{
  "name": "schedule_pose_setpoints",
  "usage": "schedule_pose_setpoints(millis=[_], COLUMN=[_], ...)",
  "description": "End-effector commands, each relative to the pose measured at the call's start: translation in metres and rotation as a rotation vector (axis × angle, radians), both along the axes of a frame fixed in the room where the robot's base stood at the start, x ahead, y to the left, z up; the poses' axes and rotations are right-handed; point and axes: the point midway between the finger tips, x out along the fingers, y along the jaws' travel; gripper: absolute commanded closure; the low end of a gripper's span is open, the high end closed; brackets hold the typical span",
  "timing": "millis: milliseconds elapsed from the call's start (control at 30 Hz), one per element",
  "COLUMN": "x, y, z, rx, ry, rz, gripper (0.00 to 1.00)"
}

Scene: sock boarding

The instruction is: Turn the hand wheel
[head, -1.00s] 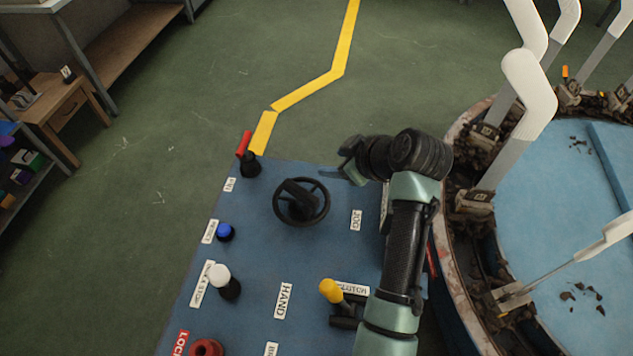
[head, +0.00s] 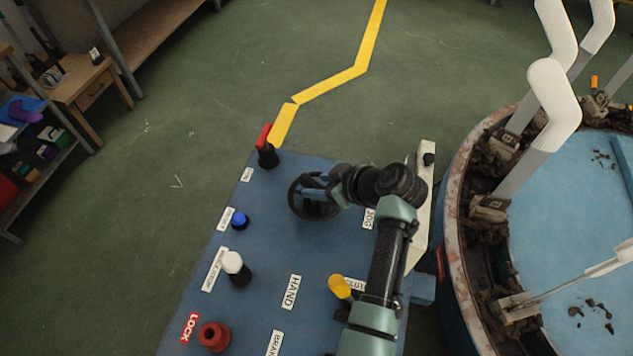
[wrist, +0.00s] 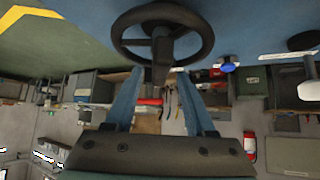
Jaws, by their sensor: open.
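The black hand wheel (head: 299,203) stands on the blue control panel (head: 262,250), partly hidden in the head view by my gripper (head: 312,190). In the wrist view the hand wheel (wrist: 205,38) shows whole at the top, with a dark handle piece pointing down from its hub. My gripper is open, with its two blue fingers (wrist: 162,98) apart. In the wrist view the handle piece lies between the fingertips in the picture; I cannot tell whether they touch it. The JOG label (head: 368,218) is right of the wheel.
Near the wheel stand a red-topped lever (head: 265,146), a blue button (head: 239,220), a white knob (head: 234,264), a yellow knob (head: 340,287) and a red LOCK knob (head: 214,336). The round machine (head: 462,245) with white upright arms stands at the right.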

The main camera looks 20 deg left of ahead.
Motion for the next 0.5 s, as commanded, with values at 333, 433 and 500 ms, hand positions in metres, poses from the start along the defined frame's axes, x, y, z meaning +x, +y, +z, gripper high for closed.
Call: schedule_pose_setpoints(millis=[333,433,500], x=[0.0057,0.0056,0.0056], y=[0.0107,0.0107,0.0105], z=[-0.0116,-0.0115,-0.0114], rx=[-0.001,-0.001,-0.001], ry=[-0.001,-0.001,-0.001], rz=[0.000,0.000,0.000], gripper=[0.45,0.45,0.47])
